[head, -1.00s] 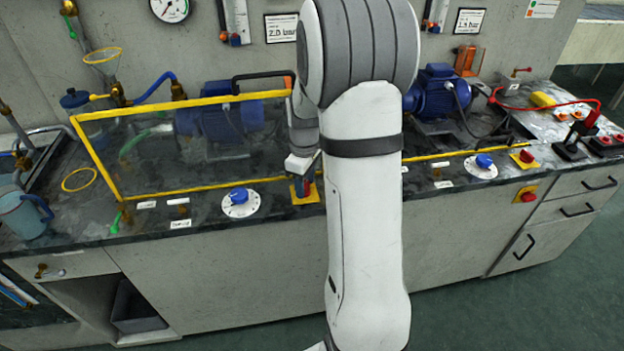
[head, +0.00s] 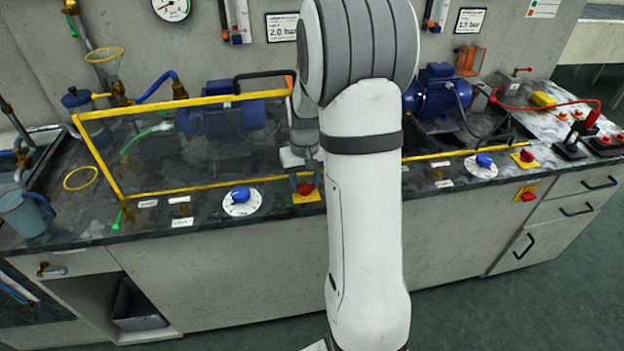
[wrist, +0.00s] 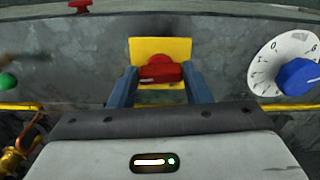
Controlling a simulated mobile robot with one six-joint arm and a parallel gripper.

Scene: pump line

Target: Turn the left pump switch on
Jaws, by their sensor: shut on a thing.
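The left pump switch is a red knob on a yellow plate (head: 308,197), at the front edge of the bench left of my arm in the head view. My gripper (head: 304,181) is at the knob, partly hidden by my arm. In the wrist view the red knob (wrist: 161,71) sits between the two blue-grey fingers of my gripper (wrist: 161,88), in front of its yellow plate. The gripper is shut on the knob. The contact itself is hard to see. The left pump (head: 222,121) is blue and stands behind a clear guard.
A white dial with a blue knob (head: 240,202) is close to the left of the switch; it shows in the wrist view too (wrist: 290,70). The yellow-edged guard (head: 200,190) stands just behind.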

